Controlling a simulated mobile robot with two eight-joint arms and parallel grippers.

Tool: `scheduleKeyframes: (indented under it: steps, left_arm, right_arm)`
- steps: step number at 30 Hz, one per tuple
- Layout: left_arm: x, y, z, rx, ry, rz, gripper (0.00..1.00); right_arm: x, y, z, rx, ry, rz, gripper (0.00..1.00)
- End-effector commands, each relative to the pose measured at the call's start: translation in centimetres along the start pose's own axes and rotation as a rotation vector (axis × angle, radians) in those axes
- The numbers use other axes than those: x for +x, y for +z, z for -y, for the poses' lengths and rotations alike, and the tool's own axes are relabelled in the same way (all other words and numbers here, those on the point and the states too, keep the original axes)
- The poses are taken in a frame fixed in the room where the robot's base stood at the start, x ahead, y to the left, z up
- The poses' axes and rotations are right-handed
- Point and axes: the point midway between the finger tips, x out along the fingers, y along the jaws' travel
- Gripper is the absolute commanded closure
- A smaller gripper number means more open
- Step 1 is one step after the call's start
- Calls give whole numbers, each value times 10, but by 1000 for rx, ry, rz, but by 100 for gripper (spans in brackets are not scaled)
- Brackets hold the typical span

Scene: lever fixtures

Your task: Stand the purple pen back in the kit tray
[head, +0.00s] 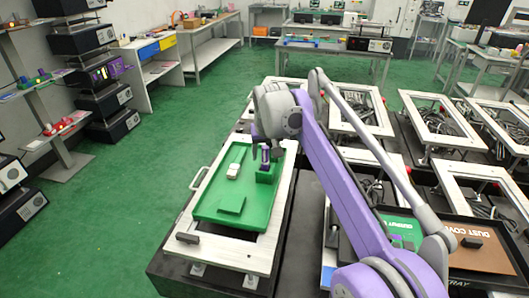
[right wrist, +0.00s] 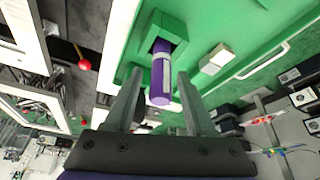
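The purple pen (right wrist: 161,80) has a grey band and stands upright in the square socket of a green holder block (right wrist: 178,28) on the green kit tray (head: 208,204). In the head view the pen (head: 265,154) shows small above the holder (head: 268,173), just under my right gripper (head: 266,143). In the right wrist view my right gripper (right wrist: 159,75) is open, with one finger on each side of the pen and a gap visible beside it. The pen's lower end is hidden in the socket. My left gripper is not in view.
A white block (right wrist: 215,59) lies on the tray beside the holder. A flat green square (head: 232,204) lies nearer the front. The tray sits in a white frame (head: 250,250) with a dark block (head: 187,239) on its corner. Other frames with cables stand to the right.

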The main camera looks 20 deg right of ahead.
Motion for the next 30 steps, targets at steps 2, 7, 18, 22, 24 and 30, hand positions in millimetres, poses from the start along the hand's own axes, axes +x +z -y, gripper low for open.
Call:
scheduleKeyframes:
  steps: [2,7,18,22,24,30]
  left_arm:
    - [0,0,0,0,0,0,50]
    - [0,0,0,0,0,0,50]
    - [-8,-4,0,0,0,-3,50]
    - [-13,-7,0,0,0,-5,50]
    - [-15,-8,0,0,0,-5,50]
    - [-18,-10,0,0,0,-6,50]
  right_arm:
    - [0,0,0,0,0,0,41]
    - [0,0,0,0,0,0,41]
    - [-46,-1,0,0,0,-1,41]
    - [-73,-1,0,0,0,-1,41]
    - [-85,0,0,0,0,0,41]
    - [-106,0,0,0,0,0,41]
